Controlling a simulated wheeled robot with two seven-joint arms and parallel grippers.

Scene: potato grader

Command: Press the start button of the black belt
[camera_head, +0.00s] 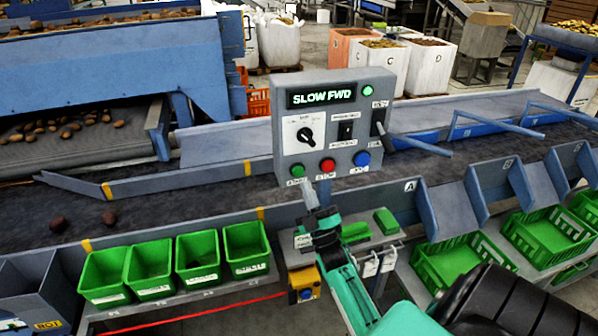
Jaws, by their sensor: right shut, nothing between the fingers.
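The grey control box (287,110) stands over the black belt (150,215). Its display (321,96) reads SLOW FWD, and a green lamp (367,91) beside it is lit. The green start button (297,170) is at the lower left of the panel, left of the red stop button (327,165) and a blue button (361,159). My right gripper (309,188) is shut and empty, its tips just below and slightly right of the green button. I cannot tell if they touch the box. My left gripper is out of view.
Two dark potatoes (59,224) lie on the belt at the left. Several small green bins (247,243) stand along the front, with larger green crates (447,282) at the right. A yellow box (302,279) with a red cord hangs below the panel.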

